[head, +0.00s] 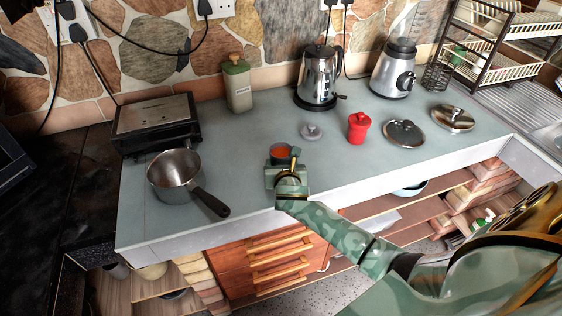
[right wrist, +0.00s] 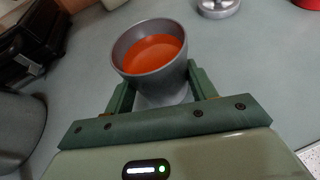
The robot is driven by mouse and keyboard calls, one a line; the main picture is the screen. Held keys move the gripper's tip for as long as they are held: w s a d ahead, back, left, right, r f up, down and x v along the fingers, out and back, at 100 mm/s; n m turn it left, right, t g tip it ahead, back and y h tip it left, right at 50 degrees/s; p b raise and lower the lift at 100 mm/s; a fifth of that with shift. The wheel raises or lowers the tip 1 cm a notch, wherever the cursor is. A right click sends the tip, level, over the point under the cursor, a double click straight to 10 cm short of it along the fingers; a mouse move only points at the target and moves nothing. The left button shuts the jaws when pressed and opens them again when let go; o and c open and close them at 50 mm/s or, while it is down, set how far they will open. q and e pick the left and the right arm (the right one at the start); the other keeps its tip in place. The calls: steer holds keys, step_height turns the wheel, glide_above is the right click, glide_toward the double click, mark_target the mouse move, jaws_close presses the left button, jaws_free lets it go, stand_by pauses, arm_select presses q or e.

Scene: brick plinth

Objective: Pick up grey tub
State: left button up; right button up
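The grey tub (head: 281,154) stands open near the front of the counter, with orange-red contents inside. In the right wrist view the tub (right wrist: 150,72) fills the space between the fingers, its rim above them. My right gripper (head: 285,172) reaches it from the front. In the right wrist view its two green fingers (right wrist: 160,92) lie against both sides of the tub's lower body, seemingly shut on it. The tub's base is partly hidden, and I cannot tell whether it is clear of the counter. My left gripper is not in view.
A grey lid (head: 311,132) lies behind the tub and a red pot (head: 358,127) stands to its right. A kettle (head: 319,78), blender (head: 394,70) and canister (head: 237,84) stand at the back.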

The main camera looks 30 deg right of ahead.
steer(key=c, duration=0.4)
steer(key=shift+r, duration=0.1)
